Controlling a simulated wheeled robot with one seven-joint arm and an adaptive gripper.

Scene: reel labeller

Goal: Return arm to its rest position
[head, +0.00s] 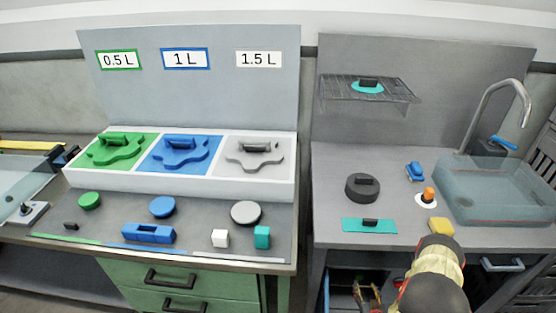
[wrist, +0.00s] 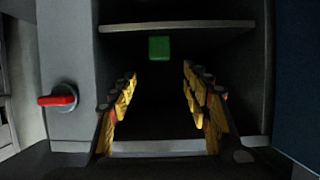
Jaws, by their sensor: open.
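My gripper (head: 368,294) is low at the front of the right counter, in front of the open space under it, with my arm coming in from the lower right. In the wrist view, the yellow fingers of my gripper (wrist: 160,76) stand wide apart with nothing between them. They point into a dark compartment with a shelf (wrist: 178,25) across its upper part. A green square (wrist: 159,48) shows deeper inside, under the shelf. A red handle (wrist: 57,100) sits on the grey panel left of the opening.
The right counter (head: 335,185) holds a black round weight (head: 362,188), a teal plate (head: 369,225), a yellow sponge (head: 441,226) and a clear basin (head: 495,190). The left counter has green, blue and grey shaped pieces. Green drawers (head: 185,290) are below it.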

